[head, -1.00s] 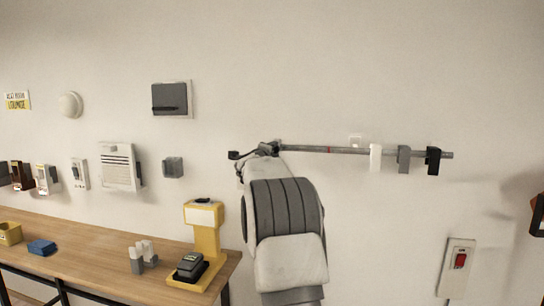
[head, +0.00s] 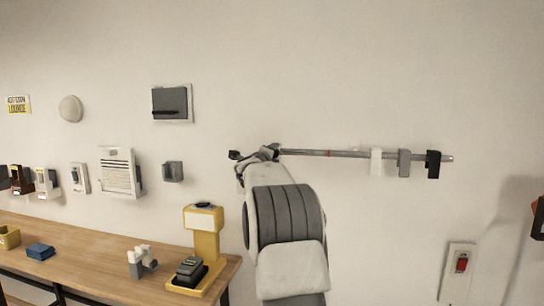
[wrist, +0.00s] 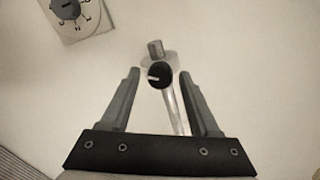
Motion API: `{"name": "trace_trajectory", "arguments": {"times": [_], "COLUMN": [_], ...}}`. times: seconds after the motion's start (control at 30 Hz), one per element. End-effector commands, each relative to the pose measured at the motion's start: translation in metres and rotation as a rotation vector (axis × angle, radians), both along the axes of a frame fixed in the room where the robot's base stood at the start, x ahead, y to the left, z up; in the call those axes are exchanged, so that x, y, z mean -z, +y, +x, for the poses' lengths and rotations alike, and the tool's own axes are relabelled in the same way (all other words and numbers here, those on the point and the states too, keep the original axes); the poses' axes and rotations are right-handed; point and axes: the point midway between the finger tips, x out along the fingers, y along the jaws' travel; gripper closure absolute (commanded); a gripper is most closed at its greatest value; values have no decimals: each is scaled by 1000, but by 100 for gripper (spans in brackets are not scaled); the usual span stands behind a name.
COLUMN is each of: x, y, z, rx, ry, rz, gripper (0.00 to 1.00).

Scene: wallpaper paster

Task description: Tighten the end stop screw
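A thin grey rod (head: 350,154) runs level along the wall in the head view, with a red mark left of its middle. A dark end piece (head: 234,155) shows at its left end, by my gripper (head: 262,153). In the wrist view, a round black screw knob (wrist: 159,76) with a white mark lies between the tips of my gripper (wrist: 160,73). The fingers are apart, with a gap on each side of the knob. The rod (wrist: 172,105) runs beneath it, and a grey stub (wrist: 155,47) shows beyond. My arm hides part of this in the head view.
White (head: 376,161), grey (head: 404,162) and black (head: 433,164) blocks sit on the rod's right part. A wooden bench (head: 100,255) with a yellow stand (head: 206,235) is at lower left. A red-switch box (head: 460,265) is at lower right.

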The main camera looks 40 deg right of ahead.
Motion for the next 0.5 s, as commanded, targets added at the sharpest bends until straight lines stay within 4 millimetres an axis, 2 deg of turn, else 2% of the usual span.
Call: {"name": "trace_trajectory", "arguments": {"times": [0.37, 0.5], "x": [0, 0], "y": [1, 8], "z": [-1, -7], "rx": [0, -1], "ry": [0, 0], "rz": [-1, -2], "gripper": [29, 29]}}
